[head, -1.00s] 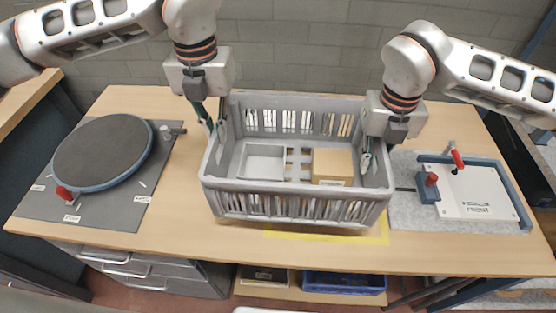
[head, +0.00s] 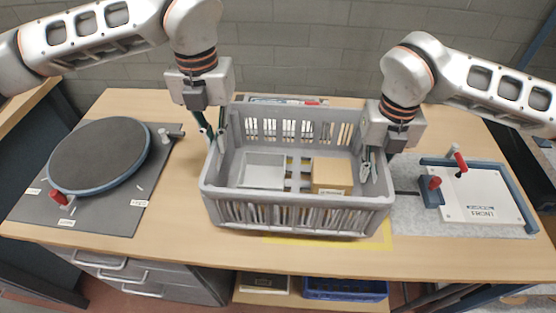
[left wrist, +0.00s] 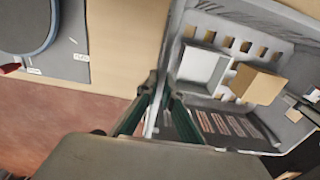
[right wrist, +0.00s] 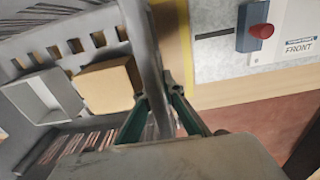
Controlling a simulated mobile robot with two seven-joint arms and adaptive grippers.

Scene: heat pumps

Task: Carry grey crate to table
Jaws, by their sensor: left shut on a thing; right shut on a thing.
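The grey crate (head: 290,213) is upright over the middle of the wooden table (head: 178,215), roughly level. I cannot tell if its base touches the tabletop. My left gripper (head: 213,142) is shut on the crate's left wall, one finger on each side; the left wrist view shows this grip (left wrist: 160,90). My right gripper (head: 370,166) is shut on the right wall, also seen in the right wrist view (right wrist: 160,90). Inside the crate are a light grey tray (head: 262,171) and a tan cardboard box (head: 332,175).
A yellow marked outline (head: 380,240) shows on the table by the crate's front right. A round dark turntable (head: 98,155) stands left. A white plate in a blue fixture with a red clamp (head: 480,200) stands right. A flat item (head: 285,100) lies behind the crate.

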